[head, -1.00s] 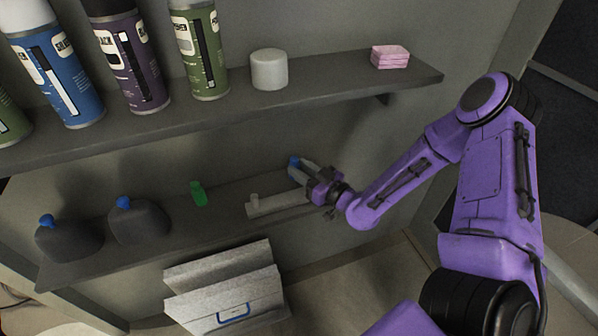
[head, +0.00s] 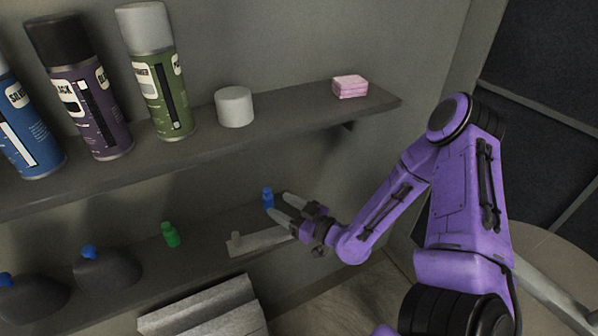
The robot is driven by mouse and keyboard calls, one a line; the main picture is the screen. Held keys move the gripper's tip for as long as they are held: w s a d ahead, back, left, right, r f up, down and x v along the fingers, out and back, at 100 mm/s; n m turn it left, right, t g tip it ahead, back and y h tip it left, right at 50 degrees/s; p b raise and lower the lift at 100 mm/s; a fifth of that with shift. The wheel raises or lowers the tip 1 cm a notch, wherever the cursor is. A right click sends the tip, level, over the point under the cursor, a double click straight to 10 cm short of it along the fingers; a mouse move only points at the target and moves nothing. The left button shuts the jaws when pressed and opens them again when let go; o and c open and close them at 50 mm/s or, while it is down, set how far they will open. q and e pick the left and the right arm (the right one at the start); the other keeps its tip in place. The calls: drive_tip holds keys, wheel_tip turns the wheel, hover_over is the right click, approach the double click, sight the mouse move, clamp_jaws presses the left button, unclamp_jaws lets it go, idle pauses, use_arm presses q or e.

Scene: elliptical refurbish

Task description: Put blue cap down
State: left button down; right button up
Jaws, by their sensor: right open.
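The blue cap (head: 267,197) stands upright on the lower shelf (head: 210,228), towards its right end and close to the back wall. My right gripper (head: 282,207) reaches in from the right, just to the right of the cap. Its two pale fingers are apart and nothing is between them. The cap looks clear of the fingers. My left gripper is not in view.
A green bottle-like piece (head: 171,234) stands left of the cap. A pale flat bar (head: 257,241) lies in front of my right gripper. Dark jugs with blue tops (head: 106,268) stand further left. The upper shelf (head: 290,112) holds spray cans (head: 155,75), a white cylinder (head: 235,107) and pink sponges (head: 350,86).

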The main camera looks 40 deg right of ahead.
drive_tip(key=v, duration=0.8)
drive_tip(key=shift+s+d, duration=0.15)
drive_tip(key=shift+s, duration=0.05)
drive_tip(key=shift+r, duration=0.1)
drive_tip(key=shift+r+p, duration=0.1)
drive_tip(key=shift+p, duration=0.3)
